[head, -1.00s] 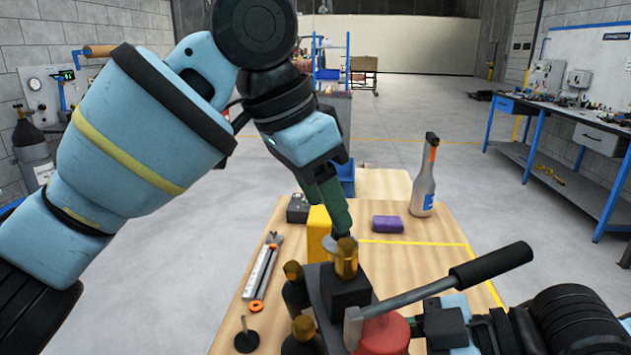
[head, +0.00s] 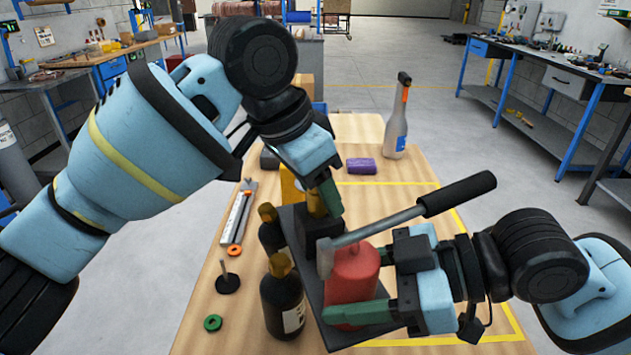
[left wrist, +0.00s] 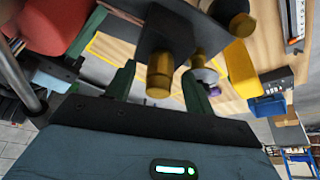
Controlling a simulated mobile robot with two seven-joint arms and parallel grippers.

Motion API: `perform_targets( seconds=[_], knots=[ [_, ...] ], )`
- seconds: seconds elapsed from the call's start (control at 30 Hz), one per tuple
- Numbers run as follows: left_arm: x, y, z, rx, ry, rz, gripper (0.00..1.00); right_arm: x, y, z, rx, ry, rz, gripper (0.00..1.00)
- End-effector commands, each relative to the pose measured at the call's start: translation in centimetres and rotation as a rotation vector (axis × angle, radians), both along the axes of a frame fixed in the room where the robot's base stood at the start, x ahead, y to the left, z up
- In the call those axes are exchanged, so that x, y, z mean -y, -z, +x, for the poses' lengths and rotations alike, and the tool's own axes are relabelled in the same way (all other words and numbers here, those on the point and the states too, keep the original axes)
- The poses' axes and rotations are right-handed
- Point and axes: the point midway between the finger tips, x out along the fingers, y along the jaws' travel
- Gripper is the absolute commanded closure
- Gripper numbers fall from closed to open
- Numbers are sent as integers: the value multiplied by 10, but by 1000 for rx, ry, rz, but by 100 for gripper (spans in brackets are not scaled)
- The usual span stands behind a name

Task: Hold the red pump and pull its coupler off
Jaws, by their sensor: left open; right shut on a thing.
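My right gripper (head: 357,287) is shut on the pump's red body from the right. The brass coupler (head: 316,204) sits upright on the dark block. My left gripper (head: 322,198) is over the block from above, its far finger partly hidden. In the left wrist view its open fingers (left wrist: 159,88) stand either side of the brass coupler (left wrist: 160,76), with gaps visible.
Dark bottles (head: 283,300) with brass caps stand close left of the pump. A yellow block (head: 290,188) is just behind. The table's right side, inside yellow tape, is mostly clear.

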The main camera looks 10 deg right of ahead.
Motion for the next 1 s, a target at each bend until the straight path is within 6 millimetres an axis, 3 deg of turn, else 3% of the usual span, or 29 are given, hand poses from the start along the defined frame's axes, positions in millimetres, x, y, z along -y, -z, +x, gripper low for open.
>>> perform_targets(
  seconds=[0.07,0.4,1.0],
  knots=[
    [0,-1,0,0,0,0,53,0,-6,1,20,0,8,100],
    [0,-1,0,1,0,0,98,0,-6,0,19,-1,8,100],
    [0,-4,0,1,0,-1,100,0,-6,1,19,-1,8,100]
  ],
)
